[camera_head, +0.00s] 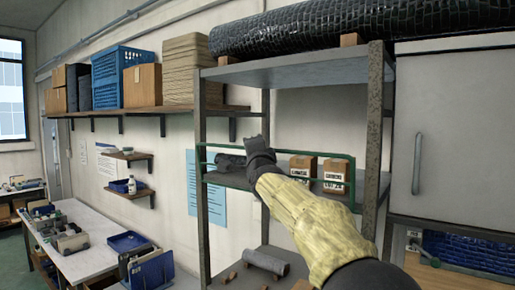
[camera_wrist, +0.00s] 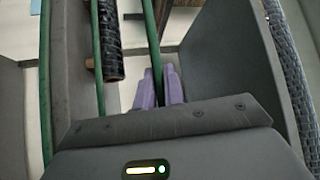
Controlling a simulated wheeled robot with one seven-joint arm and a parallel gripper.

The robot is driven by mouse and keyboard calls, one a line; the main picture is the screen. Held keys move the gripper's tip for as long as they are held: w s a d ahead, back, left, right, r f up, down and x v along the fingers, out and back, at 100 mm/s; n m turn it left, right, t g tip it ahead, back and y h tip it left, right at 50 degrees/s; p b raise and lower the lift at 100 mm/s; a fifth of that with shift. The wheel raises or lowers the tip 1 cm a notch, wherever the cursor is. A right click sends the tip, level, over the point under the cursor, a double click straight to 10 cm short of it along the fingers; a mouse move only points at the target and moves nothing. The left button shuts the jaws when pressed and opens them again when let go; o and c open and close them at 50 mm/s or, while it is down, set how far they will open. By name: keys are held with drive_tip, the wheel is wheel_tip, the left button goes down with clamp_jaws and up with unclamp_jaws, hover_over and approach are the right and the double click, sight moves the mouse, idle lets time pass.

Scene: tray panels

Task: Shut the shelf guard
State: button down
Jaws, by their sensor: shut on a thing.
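The shelf guard (camera_head: 300,152) is a green rail frame running across the middle shelf of the metal rack, in front of the items there. Its left end is by the left post; its right end shows a little short of the right front post. I cannot tell whether that end is latched. My gripper (camera_head: 262,150) is at the guard's upper rail, left of its middle, and hides part of it. In the wrist view, the purple fingers of my gripper (camera_wrist: 160,85) are shut on a green bar of the guard (camera_wrist: 153,45).
Two cardboard boxes (camera_head: 334,170) and a dark roll (camera_head: 230,162) lie on the middle shelf. The roll also shows in the wrist view (camera_wrist: 110,45). A grey cabinet (camera_head: 455,140) stands at the right. A workbench (camera_head: 85,250) is at the lower left.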

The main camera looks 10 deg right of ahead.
drive_tip(key=shift+w+d+r+p, duration=0.15)
drive_tip(key=shift+w+d+p, duration=0.1)
drive_tip(key=shift+w+p, duration=0.1)
drive_tip(key=shift+w+d+m+g+p, duration=0.5)
drive_tip(key=shift+m+p, duration=0.1)
drive_tip(key=shift+m, duration=0.1)
drive_tip(key=c, duration=1.5)
unclamp_jaws()
drive_tip(key=shift+s, duration=0.1)
